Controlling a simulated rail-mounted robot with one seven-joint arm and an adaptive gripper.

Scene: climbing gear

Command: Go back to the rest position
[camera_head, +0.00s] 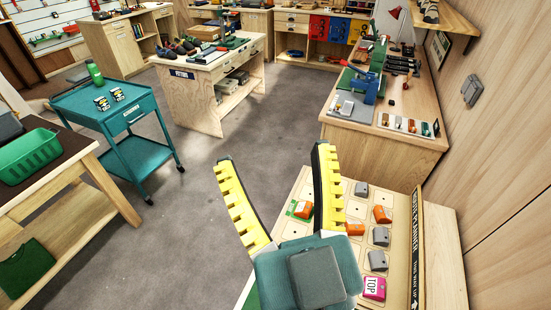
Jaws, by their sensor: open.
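My gripper (281,195) is in the lower middle of the head view. Its two dark fingers with yellow ribbed pads stand well apart, and nothing is between them. It is above the left part of a light wooden board (346,212) that carries orange, grey and pink blocks. The gripper's teal and grey body hides the near left part of this board.
A pink block marked TOP (374,288) and an orange block (382,214) sit on the board near my gripper. A wooden bench (420,150) with tools stands behind right. A teal cart (135,145) and a green basket (28,155) are at left. The grey floor between is clear.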

